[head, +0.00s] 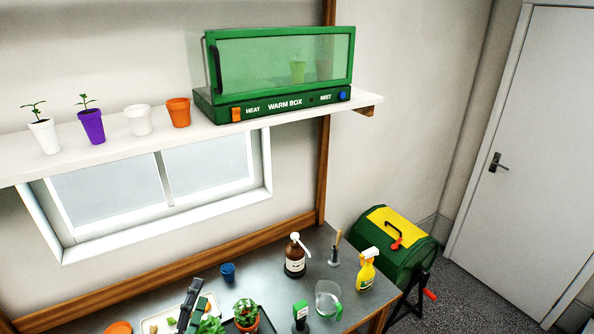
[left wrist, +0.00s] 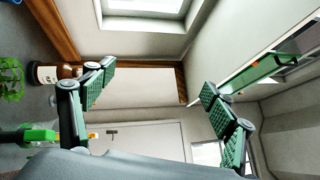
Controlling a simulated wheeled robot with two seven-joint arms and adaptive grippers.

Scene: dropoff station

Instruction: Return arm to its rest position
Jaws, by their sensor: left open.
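My left gripper (head: 194,303) shows at the bottom of the head view, over the left part of the grey workbench (head: 262,283). Its dark and green fingers stand beside a light tray (head: 160,318) and a potted cactus (head: 246,313). In the left wrist view the gripper (left wrist: 155,88) is open, with its two fingers wide apart and nothing between them. Most of my left arm is out of the head view. My right gripper is in neither view.
A shelf (head: 90,157) with several pots and a green warm box (head: 275,105) is above the bench. A brown bottle (head: 295,262), blue cup (head: 228,272), clear jug (head: 328,298) and yellow spray bottle (head: 366,270) stand on the bench. A green tumbler (head: 405,262) is on the right.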

